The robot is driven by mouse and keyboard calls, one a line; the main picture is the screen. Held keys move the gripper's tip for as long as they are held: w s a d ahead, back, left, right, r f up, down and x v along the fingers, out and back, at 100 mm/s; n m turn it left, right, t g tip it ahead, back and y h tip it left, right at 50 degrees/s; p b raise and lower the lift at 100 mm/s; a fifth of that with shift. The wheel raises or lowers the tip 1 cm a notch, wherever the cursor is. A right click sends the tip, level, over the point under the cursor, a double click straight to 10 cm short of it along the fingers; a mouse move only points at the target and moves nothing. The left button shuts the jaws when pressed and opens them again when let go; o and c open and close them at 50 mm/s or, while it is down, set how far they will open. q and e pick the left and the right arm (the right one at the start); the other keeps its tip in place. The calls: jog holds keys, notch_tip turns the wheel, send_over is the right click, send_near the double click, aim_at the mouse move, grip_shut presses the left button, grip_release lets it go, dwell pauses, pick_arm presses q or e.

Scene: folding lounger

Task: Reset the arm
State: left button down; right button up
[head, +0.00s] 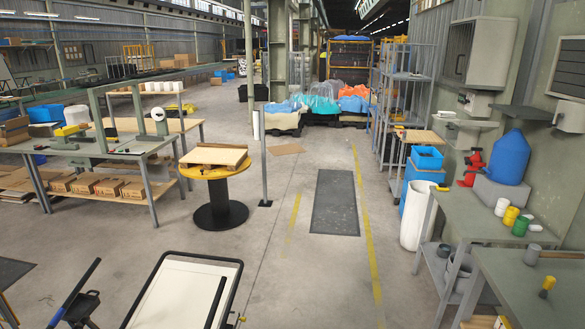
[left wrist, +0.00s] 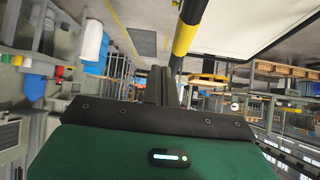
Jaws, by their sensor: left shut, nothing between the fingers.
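The folding lounger shows at the bottom of the head view, with a white panel (head: 185,293) in a dark frame and dark slanted bars at its sides. The picture's lower edge cuts it off. In the left wrist view, my left gripper (left wrist: 162,72) is shut and empty, its narrow dark fingers together. A black tube with a yellow band (left wrist: 184,37) passes close by the fingertips; I cannot tell whether they touch. A pale panel (left wrist: 255,25) fills the upper right there. I cannot make out either gripper in the head view.
A round yellow-topped table (head: 214,171) stands beyond the lounger, with a workbench (head: 110,150) at left. At right are a blue bin (head: 422,172), a white barrel (head: 415,215) and a grey bench (head: 520,283). The floor around the dark mat (head: 335,203) is clear.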

pick_arm(q)
jog(key=s+d+f+g, duration=0.1)
jog(key=s+d, duration=0.1)
jog(key=s, duration=0.6)
jog(key=s+d+f+g, duration=0.1)
jog(key=s+d+g, duration=0.15)
jog(key=s, duration=0.65)
jog(key=s+a+r+g+y, duration=0.1)
jog(key=s+r, duration=0.2)
jog(key=s, duration=0.7)
jog(key=s+a+r+g+y, duration=0.1)
jog(key=s+a+r+g, duration=0.1)
jog(key=s, duration=0.7)
notch_tip(320, 180, down, 38)
jog(key=g+b, duration=0.1)
jog(key=b, duration=0.8)
jog(key=s+a+f+b, duration=0.1)
jog(key=s+f+b, duration=0.1)
jog(key=s+f, duration=0.4)
jog(key=s+a+f+g+b, duration=0.1)
jog(key=s+f+b, duration=0.2)
jog(key=s+f, duration=0.4)
jog(key=s+a+f+b, duration=0.1)
jog(key=s+f, duration=0.5)
jog(key=f, duration=1)
jog(key=shift+s+f+b, duration=0.15)
jog(key=shift+s+b, duration=0.25)
jog(key=shift+b, duration=0.5)
jog(key=shift+g, duration=0.25)
